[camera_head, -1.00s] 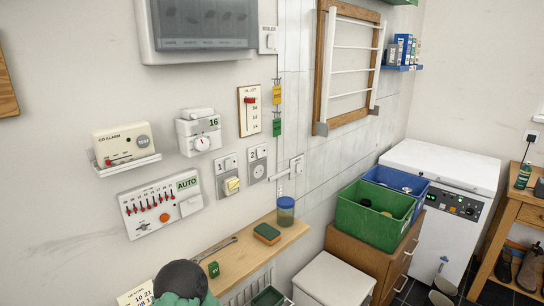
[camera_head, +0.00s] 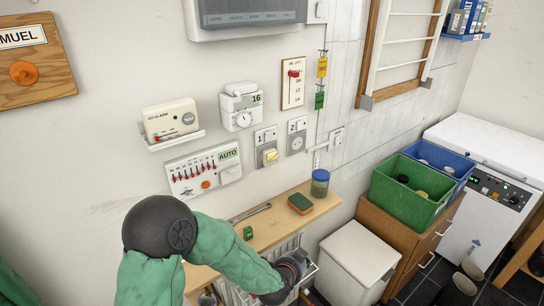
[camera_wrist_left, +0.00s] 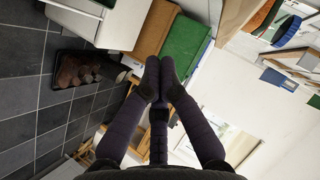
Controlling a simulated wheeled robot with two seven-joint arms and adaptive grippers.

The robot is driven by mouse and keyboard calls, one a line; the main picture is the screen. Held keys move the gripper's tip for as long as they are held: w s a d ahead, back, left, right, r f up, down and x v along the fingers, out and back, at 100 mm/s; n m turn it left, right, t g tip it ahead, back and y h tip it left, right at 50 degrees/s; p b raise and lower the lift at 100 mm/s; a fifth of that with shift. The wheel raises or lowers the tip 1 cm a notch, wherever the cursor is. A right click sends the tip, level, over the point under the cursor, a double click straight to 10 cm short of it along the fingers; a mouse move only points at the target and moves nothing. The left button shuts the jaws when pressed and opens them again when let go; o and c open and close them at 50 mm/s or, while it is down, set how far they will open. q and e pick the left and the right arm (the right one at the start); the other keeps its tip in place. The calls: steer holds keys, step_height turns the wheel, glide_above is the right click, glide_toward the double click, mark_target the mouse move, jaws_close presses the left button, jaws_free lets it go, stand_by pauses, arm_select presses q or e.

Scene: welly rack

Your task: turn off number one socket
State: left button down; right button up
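The number one socket (camera_head: 266,138) is a white wall plate with a pale yellow plug (camera_head: 271,156) in its lower part. The switch on it is too small to read. The number two socket (camera_head: 297,137) is to its right and has no plug in it. My left arm reaches in from the left, low in front of the shelf, with its wrist below the shelf and well below the sockets. In the left wrist view my left gripper (camera_wrist_left: 159,72) has its fingertips together with nothing between them. My right gripper is not in view.
A wooden shelf (camera_head: 257,230) below the sockets carries a sponge (camera_head: 300,204) and a blue-lidded jar (camera_head: 320,183). A timer (camera_head: 241,107), a CO alarm (camera_head: 171,120) and a slider panel (camera_head: 204,171) are on the wall to the left.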

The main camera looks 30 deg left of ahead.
arm_select(q)
steer(key=a+r+m+t+y+p, duration=0.2)
steer(key=a+r+t+y+p, duration=0.1)
steer(key=r, duration=1.2)
steer(key=s+a+r+m+t+y+p, duration=0.1)
steer(key=a+r, duration=0.5)
steer(key=r, duration=0.9)
steer(key=m+t+y+p, duration=0.1)
steer(key=m+y, duration=0.1)
steer(key=shift+s+r+m+t+p, duration=0.25)
steer(key=shift+r+m+t+p, duration=0.05)
steer(key=shift+r+t+p, duration=0.1)
steer(key=b, duration=0.3)
glide_toward(268, 137)
steer(key=w+d, duration=0.3)
steer(key=w, duration=0.3)
steer(key=a, duration=0.1)
steer(key=a+r, duration=0.1)
steer(key=w+a, duration=0.1)
steer(key=a, duration=0.1)
steer(key=shift+r+b, duration=0.2)
steer(key=shift+b, duration=0.15)
steer(key=shift+s, duration=0.1)
